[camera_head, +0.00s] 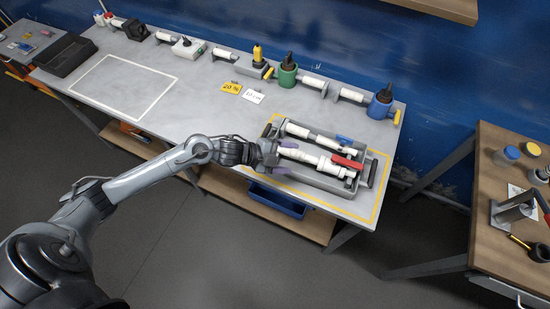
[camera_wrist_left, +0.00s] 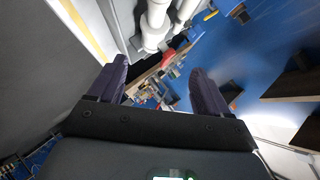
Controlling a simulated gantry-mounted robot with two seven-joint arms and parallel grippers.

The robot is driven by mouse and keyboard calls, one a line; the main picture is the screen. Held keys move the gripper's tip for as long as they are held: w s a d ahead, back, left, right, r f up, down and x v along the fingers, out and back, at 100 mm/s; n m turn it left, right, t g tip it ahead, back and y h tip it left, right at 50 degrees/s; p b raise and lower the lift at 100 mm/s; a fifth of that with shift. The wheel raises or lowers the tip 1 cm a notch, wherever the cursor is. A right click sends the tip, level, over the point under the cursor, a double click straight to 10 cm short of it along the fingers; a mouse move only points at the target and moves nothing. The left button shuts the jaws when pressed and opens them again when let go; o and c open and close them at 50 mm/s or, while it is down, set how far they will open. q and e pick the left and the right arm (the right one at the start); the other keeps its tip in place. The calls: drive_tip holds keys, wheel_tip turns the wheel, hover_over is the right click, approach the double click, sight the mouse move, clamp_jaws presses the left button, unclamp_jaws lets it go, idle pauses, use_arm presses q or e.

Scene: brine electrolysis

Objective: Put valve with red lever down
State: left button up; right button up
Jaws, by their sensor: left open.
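The valve with the red lever (camera_head: 347,162) has a white pipe body and lies in a grey tray (camera_head: 318,184) on the workbench. Its pipe points left, toward my left gripper. My left gripper (camera_head: 284,158) is open, its purple fingers on either side of the pipe's left end. In the left wrist view, white pipework (camera_wrist_left: 155,28) shows beyond the open fingers (camera_wrist_left: 160,85), with a small red patch behind it. A second valve with a blue lever (camera_head: 344,141) lies in the tray, farther back. Whether the fingers touch the pipe is unclear.
A yellow outline (camera_head: 377,195) surrounds the tray area. Bottles and fittings, including a green one (camera_head: 287,75) and a blue one (camera_head: 379,104), line the bench's back edge. A white-outlined area (camera_head: 125,88) at left is empty. A wooden table (camera_head: 490,160) stands at right.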

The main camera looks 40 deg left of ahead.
use_arm(q)
drive_tip(key=s+d+f+n+y, duration=0.1)
drive_tip(key=s+d+n+y, duration=0.35)
drive_tip(key=s+n, duration=0.25)
drive_tip(key=s+a+n+g+y, duration=0.2)
drive_tip(key=s+n+g, duration=0.3)
drive_tip(key=s+n, duration=0.5)
drive_tip(key=s+y, duration=0.1)
drive_tip(key=s, duration=0.6)
drive_tip(key=shift+s+a+g, duration=0.3)
drive_tip(key=shift+s, duration=0.05)
wheel_tip(320, 180, up, 25)
drive_tip(key=p, duration=2.5)
